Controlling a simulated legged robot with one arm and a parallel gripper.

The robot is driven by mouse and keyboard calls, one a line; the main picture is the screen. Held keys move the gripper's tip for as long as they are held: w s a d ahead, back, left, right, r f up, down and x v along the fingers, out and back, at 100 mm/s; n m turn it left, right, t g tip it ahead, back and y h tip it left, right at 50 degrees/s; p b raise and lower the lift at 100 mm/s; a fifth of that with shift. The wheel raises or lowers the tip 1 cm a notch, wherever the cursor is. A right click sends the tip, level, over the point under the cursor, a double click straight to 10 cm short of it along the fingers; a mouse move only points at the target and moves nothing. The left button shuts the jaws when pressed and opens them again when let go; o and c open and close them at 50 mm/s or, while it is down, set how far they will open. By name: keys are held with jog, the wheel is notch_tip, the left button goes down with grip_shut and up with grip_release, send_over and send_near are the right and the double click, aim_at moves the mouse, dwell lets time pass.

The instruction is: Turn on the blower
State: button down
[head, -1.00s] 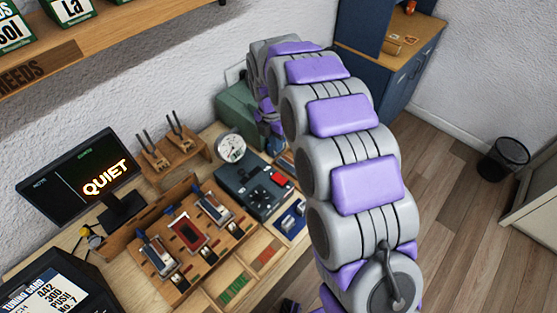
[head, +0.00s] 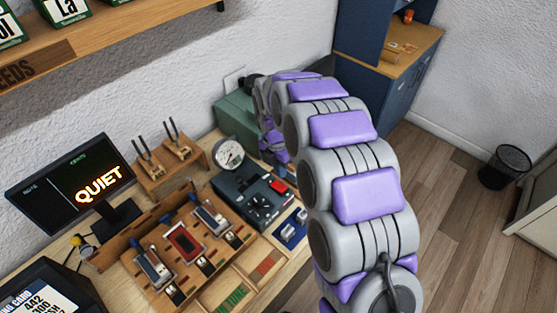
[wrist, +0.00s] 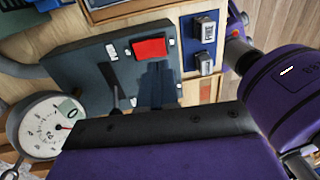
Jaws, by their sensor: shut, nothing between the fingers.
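A dark blue-grey control box (head: 245,200) with a red rocker switch (head: 278,186), a black knob and a lever lies on the bench. In the wrist view, the box (wrist: 85,75) and its red switch (wrist: 149,48) show clearly. A green box (head: 236,117) stands behind it, partly hidden by my arm; I cannot tell whether it is the blower. My gripper (head: 272,150) hangs at the far end of the arm near the control box, mostly hidden. In the wrist view, its purple and black parts fill the bottom. It is shut and empty, with a dark shadow on the box.
A round dial gauge (head: 228,154) stands left of the control box. A wooden tray of reed parts (head: 150,215) and a monitor reading QUIET (head: 72,187) are further left. A shelf (head: 110,40) hangs above.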

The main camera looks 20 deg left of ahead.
aim_at(282, 188)
jog(key=f, duration=0.4)
jog(key=f+b, duration=0.1)
jog(key=f, duration=0.1)
jog(key=shift+s+d, duration=0.2)
jog(key=shift+d, duration=0.2)
jog(key=shift+f, duration=0.25)
jog(key=shift+w+a, duration=0.1)
jog(key=shift+w+a+r+p, duration=0.25)
jog(key=shift+a+r+p, duration=0.05)
jog(key=shift+a+p, duration=0.3)
